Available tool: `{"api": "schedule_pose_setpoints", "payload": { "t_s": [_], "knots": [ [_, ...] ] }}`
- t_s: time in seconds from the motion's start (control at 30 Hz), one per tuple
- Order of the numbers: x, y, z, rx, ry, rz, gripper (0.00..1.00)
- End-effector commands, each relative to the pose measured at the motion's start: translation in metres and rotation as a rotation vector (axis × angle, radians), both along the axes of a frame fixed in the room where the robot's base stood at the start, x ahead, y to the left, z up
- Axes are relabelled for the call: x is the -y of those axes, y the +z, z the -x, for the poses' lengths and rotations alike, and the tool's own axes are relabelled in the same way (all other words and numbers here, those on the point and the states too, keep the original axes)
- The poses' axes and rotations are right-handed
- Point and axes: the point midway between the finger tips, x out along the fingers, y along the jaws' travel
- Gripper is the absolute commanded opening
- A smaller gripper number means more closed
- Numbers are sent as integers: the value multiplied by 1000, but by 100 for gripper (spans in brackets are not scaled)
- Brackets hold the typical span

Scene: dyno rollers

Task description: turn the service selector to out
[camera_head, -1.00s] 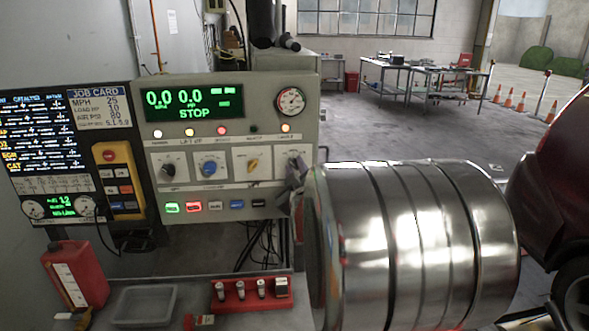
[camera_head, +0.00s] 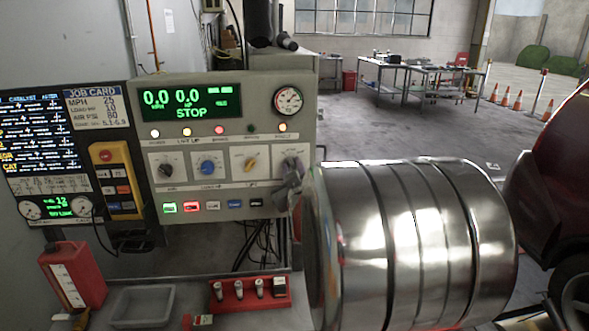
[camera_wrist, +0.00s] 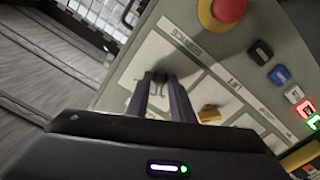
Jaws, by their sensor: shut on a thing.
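The service selector (camera_wrist: 160,75) is a small dark knob on a white plate with the word SERVICE beside it in the wrist view. In the head view it is the rightmost knob on the grey console (camera_head: 225,83), mostly hidden by my gripper (camera_head: 290,180). My gripper (camera_wrist: 163,88) is shut on the selector, with a finger on each side of it. Which position the selector points to cannot be made out.
A yellow knob (camera_head: 251,165), a blue knob (camera_head: 208,167) and a black knob (camera_head: 166,169) sit in a row to the left. Coloured push buttons (camera_head: 191,206) lie below. A red mushroom button (camera_wrist: 229,9) shows in the wrist view. A red container (camera_head: 72,275) stands lower left.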

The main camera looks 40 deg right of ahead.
Motion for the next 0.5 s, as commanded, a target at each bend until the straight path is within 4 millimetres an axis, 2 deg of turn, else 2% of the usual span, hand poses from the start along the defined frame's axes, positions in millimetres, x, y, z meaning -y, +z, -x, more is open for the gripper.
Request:
{"api": "schedule_pose_setpoints", "payload": {
  "t_s": [0.5],
  "knots": [
    [0,2,-1,269,3,-386,0]
  ]
}}
